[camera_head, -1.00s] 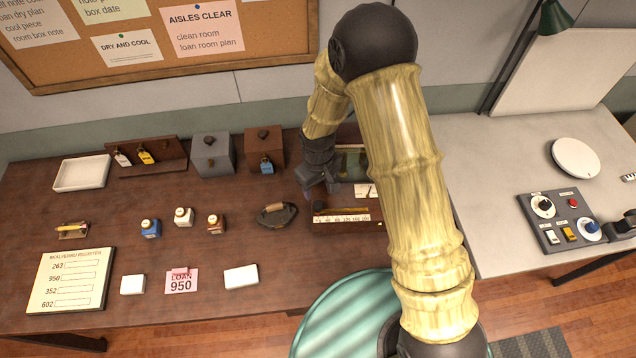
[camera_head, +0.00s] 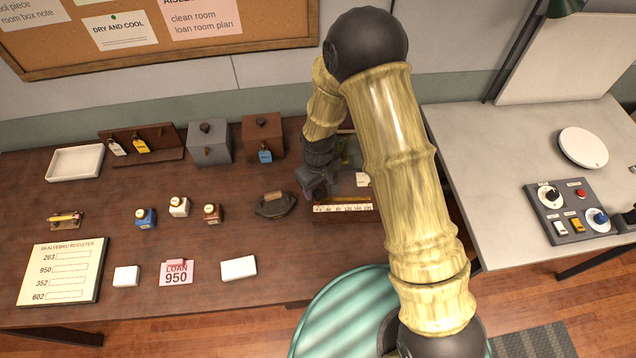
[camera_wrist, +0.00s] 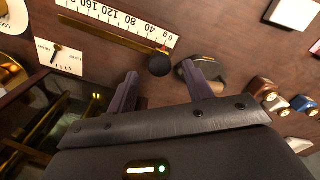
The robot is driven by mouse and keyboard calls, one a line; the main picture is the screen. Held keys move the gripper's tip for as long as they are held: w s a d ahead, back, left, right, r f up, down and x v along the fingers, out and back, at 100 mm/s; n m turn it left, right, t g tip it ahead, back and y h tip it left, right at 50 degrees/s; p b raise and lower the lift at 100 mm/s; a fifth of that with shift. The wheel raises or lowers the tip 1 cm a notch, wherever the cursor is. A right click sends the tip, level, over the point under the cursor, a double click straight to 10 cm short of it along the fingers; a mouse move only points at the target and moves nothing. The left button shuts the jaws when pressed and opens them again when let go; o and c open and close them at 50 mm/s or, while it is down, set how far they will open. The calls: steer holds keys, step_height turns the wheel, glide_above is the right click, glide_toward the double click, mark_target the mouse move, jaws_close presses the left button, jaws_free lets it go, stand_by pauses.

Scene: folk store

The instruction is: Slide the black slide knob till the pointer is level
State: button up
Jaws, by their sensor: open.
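The round black slide knob (camera_wrist: 160,65) shows in the wrist view at the zero end of a brass bar, beside a white number scale (camera_wrist: 120,22). The scale also shows in the head view (camera_head: 343,207), where my gripper hides the knob. In the head view my gripper (camera_head: 318,190) is over the scale's left end.
A dark iron-like object (camera_head: 274,205) with a brown handle stands close left of my gripper. Small bottles (camera_head: 179,206) and white blocks (camera_head: 239,268) lie farther left. Grey (camera_head: 209,143) and brown (camera_head: 263,138) boxes stand behind. A switch panel (camera_head: 573,212) is on the right table.

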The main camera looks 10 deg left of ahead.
mark_target(318, 193)
steer(key=shift+f+b, duration=0.85)
steer(key=shift+f, duration=0.7)
steer(key=c, duration=0.7)
